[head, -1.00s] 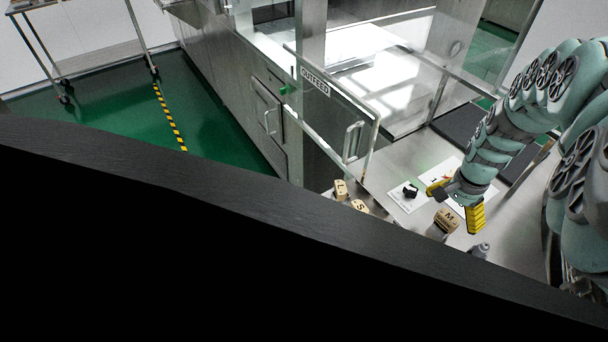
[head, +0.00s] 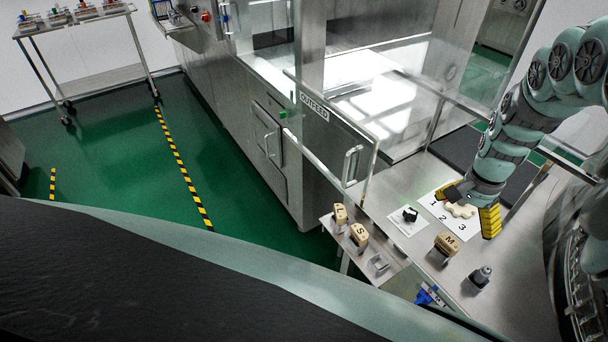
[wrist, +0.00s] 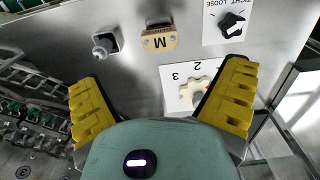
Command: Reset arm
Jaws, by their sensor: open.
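My arm reaches in from the right in the head view. My gripper (head: 468,212) has yellow ridged fingers spread wide apart, with nothing held between them. It hovers over a white sheet (head: 437,218) numbered 1, 2, 3 that carries a cream lobed knob (head: 461,211). My gripper hides part of the sheet.
The steel panel also carries a black knob (head: 409,214), a wooden M block (head: 445,245) and a grey toggle (head: 481,277). Wooden blocks marked L (head: 340,213) and S (head: 359,235) stand at its left. A glass door marked OUTFEED (head: 335,115) stands behind. Green floor (head: 225,170) is clear at left.

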